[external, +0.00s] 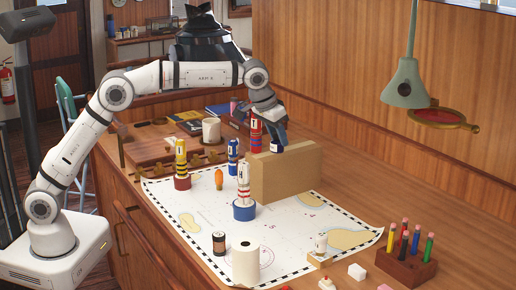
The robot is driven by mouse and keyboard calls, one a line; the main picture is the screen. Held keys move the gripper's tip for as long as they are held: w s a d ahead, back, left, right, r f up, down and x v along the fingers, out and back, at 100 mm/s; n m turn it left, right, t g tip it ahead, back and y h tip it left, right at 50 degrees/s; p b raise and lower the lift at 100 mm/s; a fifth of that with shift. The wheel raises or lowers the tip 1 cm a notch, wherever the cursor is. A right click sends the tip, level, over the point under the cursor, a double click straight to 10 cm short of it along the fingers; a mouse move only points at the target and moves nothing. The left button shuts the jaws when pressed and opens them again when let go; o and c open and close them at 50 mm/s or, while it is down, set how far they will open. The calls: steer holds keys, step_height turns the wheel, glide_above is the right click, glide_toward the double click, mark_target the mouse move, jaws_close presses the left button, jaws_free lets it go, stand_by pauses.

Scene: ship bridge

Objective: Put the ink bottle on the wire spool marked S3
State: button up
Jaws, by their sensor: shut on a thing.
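My gripper (273,127) is above the far side of the upright wooden block (287,174). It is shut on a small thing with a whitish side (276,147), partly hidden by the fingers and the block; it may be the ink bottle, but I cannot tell. Striped figures stand on round spool-like bases on the chart: a red base (182,184) at the left and a blue base (244,211) in the middle. A blue figure (233,156) and a red figure (256,135) stand farther back. No S3 mark is readable.
The wooden block stands between my gripper and the near chart (205,212). A white roll (245,264), a dark jar (219,243) and an orange piece (219,179) stand on the chart. A pencil holder (405,268) is at right; a lamp (404,84) hangs above.

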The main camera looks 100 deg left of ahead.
steer(key=s+d+m, duration=0.2)
steer(key=s+d, duration=0.1)
steer(key=d, duration=1.1)
steer(key=m+h, duration=0.1)
steer(key=m, duration=0.1)
glide_above(219, 234)
steer(key=shift+t, duration=0.4)
step_height(219, 234, down, 9)
steer(key=shift+f+b, duration=0.2)
steer(key=shift+b, duration=0.2)
steer(key=shift+f, duration=2.1)
steer(key=shift+f, duration=0.2)
steer(key=o, duration=1)
steer(key=shift+r, duration=0.2)
